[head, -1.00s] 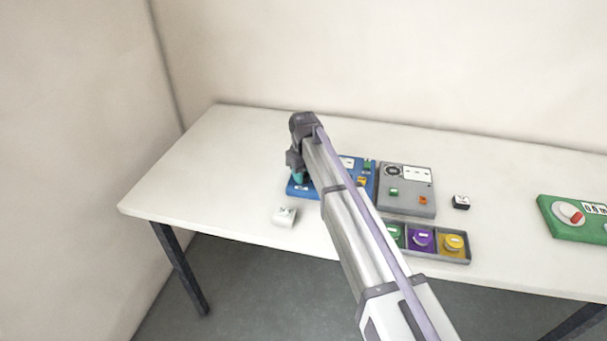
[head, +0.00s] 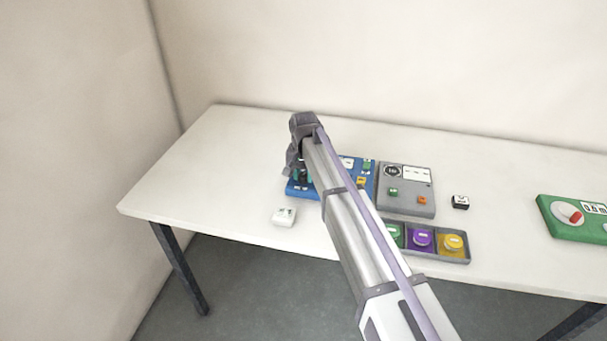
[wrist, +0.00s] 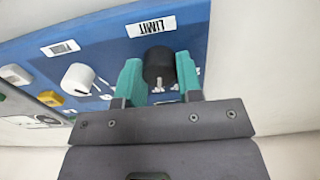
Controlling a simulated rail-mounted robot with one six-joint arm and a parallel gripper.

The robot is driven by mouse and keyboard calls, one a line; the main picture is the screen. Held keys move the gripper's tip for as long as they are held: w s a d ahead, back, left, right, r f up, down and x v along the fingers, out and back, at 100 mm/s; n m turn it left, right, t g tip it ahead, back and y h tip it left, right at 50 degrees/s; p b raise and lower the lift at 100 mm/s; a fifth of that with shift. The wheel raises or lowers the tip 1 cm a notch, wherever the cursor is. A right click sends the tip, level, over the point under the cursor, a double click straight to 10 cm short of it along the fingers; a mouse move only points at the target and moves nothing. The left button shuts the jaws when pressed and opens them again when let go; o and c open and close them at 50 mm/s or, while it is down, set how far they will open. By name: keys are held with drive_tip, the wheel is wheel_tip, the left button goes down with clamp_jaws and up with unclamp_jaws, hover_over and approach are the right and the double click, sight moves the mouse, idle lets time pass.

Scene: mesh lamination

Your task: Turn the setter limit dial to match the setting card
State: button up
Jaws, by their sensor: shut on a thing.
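The limit dial (wrist: 158,64) is a black knob under a white LIMIT label (wrist: 151,26) on the blue panel (wrist: 110,45) in the wrist view. My gripper (wrist: 159,78) has teal fingers on both sides of the dial and is shut on it. A pale pointer mark shows at the dial's lower edge. In the head view my gripper (head: 300,172) is over the left part of the blue panel (head: 297,190), and my arm hides the dial there. I cannot make out a setting card for certain; a small white block (head: 284,217) lies in front of the panel.
A white knob (wrist: 78,79) and a yellow button (wrist: 50,98) sit beside the dial on the panel. A grey panel (head: 405,207), a black-and-white block (head: 460,202), a tray (head: 463,260) of coloured pieces and a green panel (head: 560,226) stand to the right. The table's left is clear.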

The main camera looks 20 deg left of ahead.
sight(304, 174)
drive_tip(key=shift+m, duration=0.6)
drive_tip(key=o, duration=0.9)
drive_tip(key=shift+r, duration=0.1)
wheel_tip(304, 174, up, 11)
drive_tip(key=p, duration=1.1)
drive_tip(key=shift+f, duration=0.2)
